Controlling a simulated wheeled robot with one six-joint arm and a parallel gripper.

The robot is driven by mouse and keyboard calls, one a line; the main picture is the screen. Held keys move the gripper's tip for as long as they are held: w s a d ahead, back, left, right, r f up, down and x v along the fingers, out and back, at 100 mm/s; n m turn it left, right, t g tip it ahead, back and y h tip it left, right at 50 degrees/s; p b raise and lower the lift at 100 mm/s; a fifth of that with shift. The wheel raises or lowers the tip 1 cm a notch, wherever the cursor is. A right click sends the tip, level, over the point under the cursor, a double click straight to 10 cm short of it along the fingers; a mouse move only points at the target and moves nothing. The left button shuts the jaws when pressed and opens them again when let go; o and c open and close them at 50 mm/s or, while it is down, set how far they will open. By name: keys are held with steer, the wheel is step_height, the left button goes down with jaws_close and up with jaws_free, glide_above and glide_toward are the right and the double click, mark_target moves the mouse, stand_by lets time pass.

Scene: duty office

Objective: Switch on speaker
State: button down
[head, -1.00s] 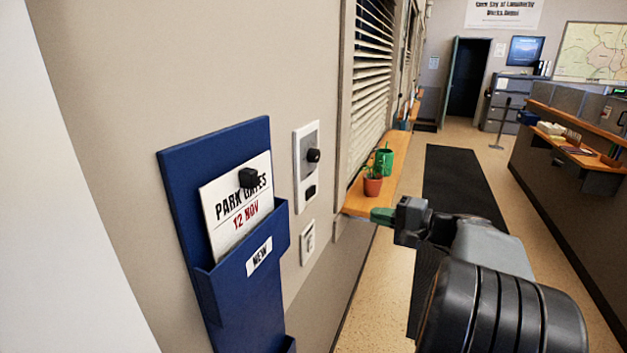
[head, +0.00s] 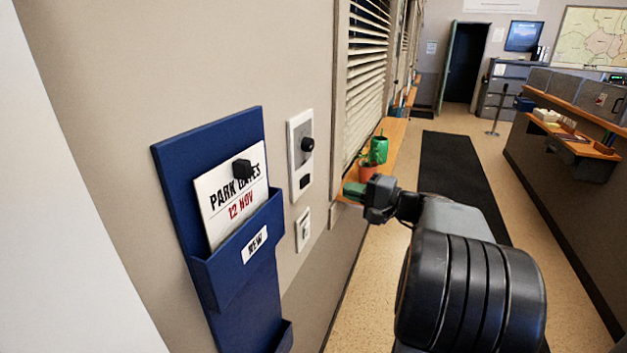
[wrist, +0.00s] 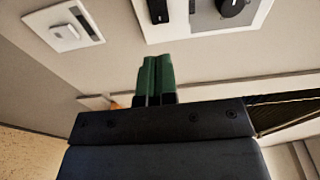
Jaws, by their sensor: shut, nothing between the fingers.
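A white-framed wall panel (head: 293,168) carries a round black knob (head: 307,144) and, below it, a small black switch (head: 304,182). No thing in view is plainly labelled as a speaker. In the wrist view the panel (wrist: 190,33) is at the top, with the knob (wrist: 231,6) at right and the black switch (wrist: 157,11) straight above my fingertips. My gripper (head: 354,190), with green fingers, is shut and empty, to the right of the panel and apart from it. Its closed fingers (wrist: 156,76) point toward the wall.
A smaller white wall plate (head: 303,228) sits below the panel. A blue wall pocket (head: 215,270) holding a card (head: 231,195) hangs to the left. An orange sill (head: 392,138) with a green watering can (head: 379,149) and a potted plant (head: 367,171) lies behind my gripper.

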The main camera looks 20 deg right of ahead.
mark_target(306, 181)
steer(key=p+x, duration=0.2)
steer(key=x, duration=0.7)
